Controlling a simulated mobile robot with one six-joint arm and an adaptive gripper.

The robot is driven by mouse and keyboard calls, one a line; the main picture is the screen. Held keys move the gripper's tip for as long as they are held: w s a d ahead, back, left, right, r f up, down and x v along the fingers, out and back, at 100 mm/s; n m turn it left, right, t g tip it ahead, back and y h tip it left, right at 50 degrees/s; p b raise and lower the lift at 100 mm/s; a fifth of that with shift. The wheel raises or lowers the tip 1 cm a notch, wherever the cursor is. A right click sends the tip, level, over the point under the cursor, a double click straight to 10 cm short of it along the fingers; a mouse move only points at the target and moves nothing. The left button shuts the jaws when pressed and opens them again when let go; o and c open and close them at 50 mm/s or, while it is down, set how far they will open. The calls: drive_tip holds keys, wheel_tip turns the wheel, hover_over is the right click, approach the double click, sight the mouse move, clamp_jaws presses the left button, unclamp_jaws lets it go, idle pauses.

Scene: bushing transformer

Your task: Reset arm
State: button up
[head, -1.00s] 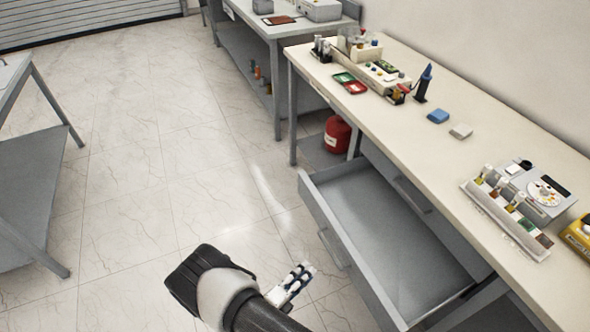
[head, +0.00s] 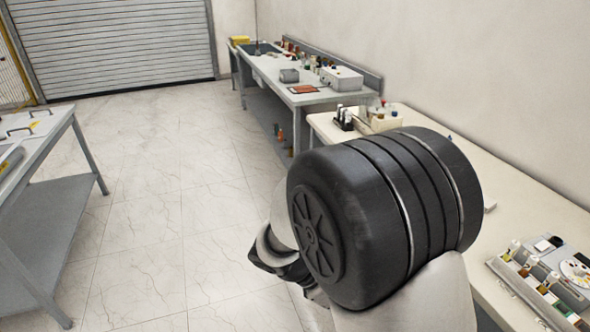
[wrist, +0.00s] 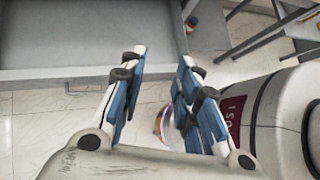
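My arm fills the middle and lower right of the head view, with a large dark joint in front of the workbench (head: 495,222). My gripper is hidden in the head view. In the wrist view my gripper (wrist: 161,58) has its two blue-padded fingers apart, with nothing held between them. Beyond the fingers, a grey drawer (wrist: 90,72) shows at the upper left of the wrist view, apart from the gripper.
A grey-white table (head: 62,118) stands at the left. A second bench (head: 310,99) with small boxes and parts stands further back. The near bench carries a tray of parts (head: 530,278). Tiled floor (head: 150,215) between the tables is clear.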

drive_tip(key=s+r+m+t+y, duration=0.5)
drive_tip(key=s+r+m+y, duration=0.4)
drive_tip(key=s+r+m, duration=0.5)
drive_tip(key=r+m, duration=0.1)
drive_tip(key=m, duration=0.4)
drive_tip(key=shift+s, duration=0.25)
